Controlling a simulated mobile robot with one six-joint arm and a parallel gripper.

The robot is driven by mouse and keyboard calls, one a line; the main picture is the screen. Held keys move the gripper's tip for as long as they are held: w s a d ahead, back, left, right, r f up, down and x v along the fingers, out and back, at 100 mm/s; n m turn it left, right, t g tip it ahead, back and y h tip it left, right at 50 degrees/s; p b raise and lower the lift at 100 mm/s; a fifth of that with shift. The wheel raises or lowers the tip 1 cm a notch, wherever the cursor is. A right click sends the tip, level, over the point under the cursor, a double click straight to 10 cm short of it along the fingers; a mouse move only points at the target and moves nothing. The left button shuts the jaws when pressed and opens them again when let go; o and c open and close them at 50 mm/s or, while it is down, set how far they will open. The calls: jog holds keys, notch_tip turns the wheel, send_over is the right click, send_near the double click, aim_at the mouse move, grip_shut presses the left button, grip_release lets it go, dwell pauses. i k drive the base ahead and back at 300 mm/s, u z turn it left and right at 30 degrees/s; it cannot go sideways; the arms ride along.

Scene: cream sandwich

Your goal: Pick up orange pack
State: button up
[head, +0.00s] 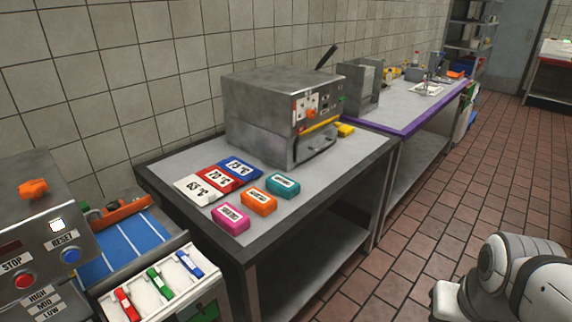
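The orange pack (258,202) lies flat on the grey table (190,160) near its front edge, with a pale label on top. A pink pack (230,219) lies to its left and nearer, and a teal pack (283,186) lies to its right and farther. The three packs look apart from each other. My arm shows at the lower right, over the floor and well away from the packs. My gripper is not clearly visible in this view.
White, red and blue temperature cards (218,177) lie behind the packs. A metal machine (282,114) stands at the table's back. A control panel (36,232) and a tray with coloured clips (158,282) are at left. The tiled floor (415,225) is clear.

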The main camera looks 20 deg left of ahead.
aim_at(257, 200)
jog(key=u, duration=0.55)
jog(key=i, duration=1.25)
jog(key=u, duration=0.45)
jog(key=k, duration=0.85)
jog(key=u, duration=0.15)
jog(key=i, duration=0.85)
jog(key=z, duration=0.05)
